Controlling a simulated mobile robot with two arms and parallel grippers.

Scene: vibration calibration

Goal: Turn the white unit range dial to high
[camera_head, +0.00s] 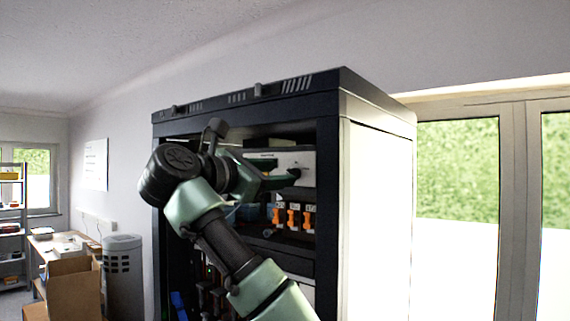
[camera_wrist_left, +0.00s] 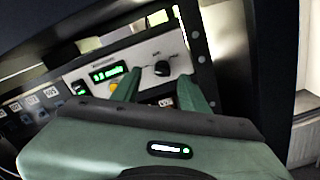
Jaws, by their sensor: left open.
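The white unit (camera_head: 297,158) sits in the upper part of a black rack, partly hidden behind my left arm in the head view. In the left wrist view the white unit (camera_wrist_left: 146,52) shows a lit green display, a yellow button and a black range dial (camera_wrist_left: 162,68) at its right. The dial's labels are too small to read. My left gripper (camera_head: 290,175) reaches into the rack in front of the unit. In the left wrist view its two green fingers (camera_wrist_left: 158,88) are apart, with the dial showing between and beyond their tips. My right gripper is not in view.
The black rack (camera_head: 330,215) has a side post close to the right of the gripper. Orange switches (camera_head: 292,218) sit on a unit below. A cardboard box (camera_head: 75,290) and a grey cylindrical bin (camera_head: 123,270) stand at the left. Glazed doors are at the right.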

